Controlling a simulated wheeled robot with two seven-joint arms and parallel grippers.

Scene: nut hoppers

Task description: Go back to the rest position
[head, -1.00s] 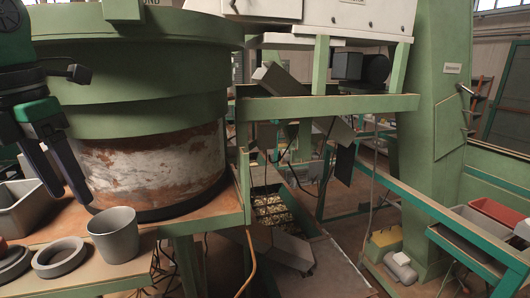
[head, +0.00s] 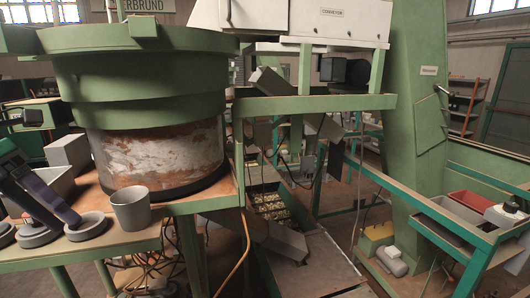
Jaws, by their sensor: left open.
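My left gripper (head: 58,222) is at the lower left of the head view, with its two dark fingers apart and nothing seen between them. Its fingers overlap grey rings in the picture; I cannot tell whether they touch. One ring (head: 86,227) lies right of the fingertips and another ring (head: 38,238) lies in front, partly covered by a finger. A grey cup (head: 131,212) stands upright on the bench edge to the right. My right gripper is not in view.
A large green hopper (head: 150,90) with a rusty band stands behind the cup. A grey bin (head: 62,182) is behind my fingers. Green frame rails fill the middle. A red bin (head: 470,204) and a white container (head: 504,214) sit at the right.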

